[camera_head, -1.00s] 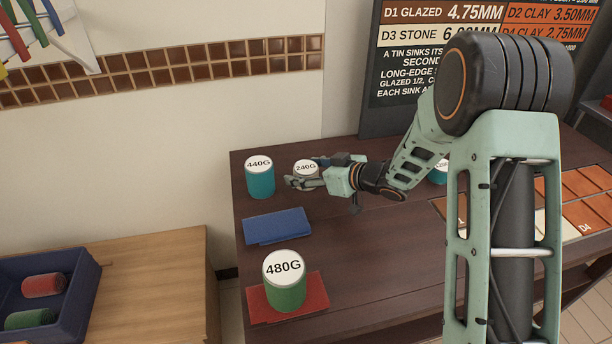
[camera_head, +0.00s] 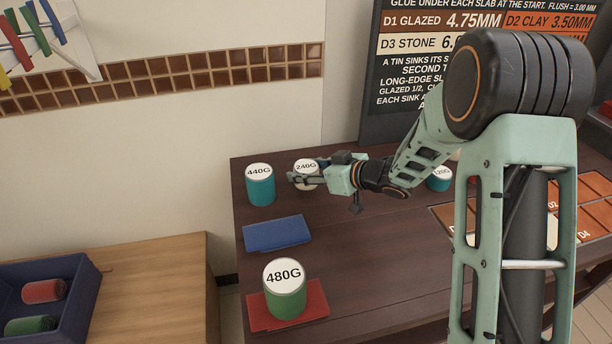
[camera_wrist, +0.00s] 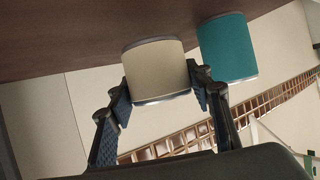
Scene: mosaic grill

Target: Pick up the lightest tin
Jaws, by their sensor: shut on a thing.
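In the wrist view this tin (camera_wrist: 157,70) sits between the two fingers, seen upside down. It appears slightly raised off the table. The teal 440G tin (camera_head: 260,188) stands just left of it and shows close beside it in the wrist view (camera_wrist: 228,48). The green 480G tin (camera_head: 285,297) stands on a red mat at the front. A small teal tin (camera_head: 439,180), its label seemingly 120G, stands right of my gripper, partly hidden by my arm.
A blue mat (camera_head: 277,233) lies bare between the teal and green tins. The red mat (camera_head: 314,301) is under the 480G tin. Slab tiles (camera_head: 590,184) lie at right. A dark sign board (camera_head: 381,70) stands behind. A blue crate (camera_head: 82,300) sits on the left bench.

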